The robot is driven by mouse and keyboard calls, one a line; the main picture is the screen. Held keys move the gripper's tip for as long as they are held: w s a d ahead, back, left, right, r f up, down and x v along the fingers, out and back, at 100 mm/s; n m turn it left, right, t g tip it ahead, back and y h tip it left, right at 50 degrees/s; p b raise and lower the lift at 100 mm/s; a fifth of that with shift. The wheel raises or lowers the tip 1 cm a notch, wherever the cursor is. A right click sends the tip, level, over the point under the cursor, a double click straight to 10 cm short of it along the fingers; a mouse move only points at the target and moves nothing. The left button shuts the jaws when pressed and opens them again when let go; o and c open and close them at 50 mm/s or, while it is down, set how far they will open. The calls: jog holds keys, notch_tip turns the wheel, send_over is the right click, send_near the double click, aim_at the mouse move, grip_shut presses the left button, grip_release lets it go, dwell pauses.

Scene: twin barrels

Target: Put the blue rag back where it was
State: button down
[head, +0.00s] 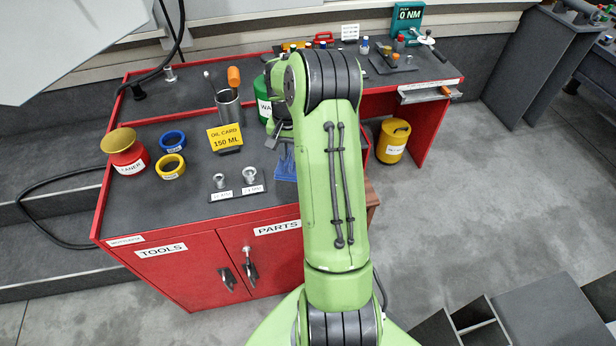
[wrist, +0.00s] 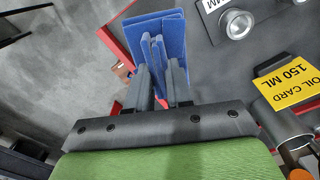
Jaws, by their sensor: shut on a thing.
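The blue rag (wrist: 157,27) is between the two grey fingers of my gripper (wrist: 161,72) in the wrist view. The fingers are shut on a raised fold, and the rag's flat part spreads beyond them. In the head view the rag (head: 285,166) shows just left of my arm, at the right part of the red cabinet's dark top (head: 200,195). My gripper (head: 283,142) is above it, partly hidden by my arm. I cannot tell whether the rag touches the top.
A green container (head: 264,106) is behind. Blue and yellow rings (head: 171,166) and a red jar (head: 126,153) are farther left. The cabinet's edge is close to the rag.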

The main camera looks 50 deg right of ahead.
aim_at(290, 170)
jog(key=f, duration=0.7)
jog(key=shift+w+f+b, duration=0.2)
jog(key=shift+f+b, duration=0.1)
jog(key=shift+b, duration=0.1)
jog(key=shift+s+f, duration=0.1)
jog(key=shift+f, duration=0.1)
jog(key=c, duration=1)
grip_release()
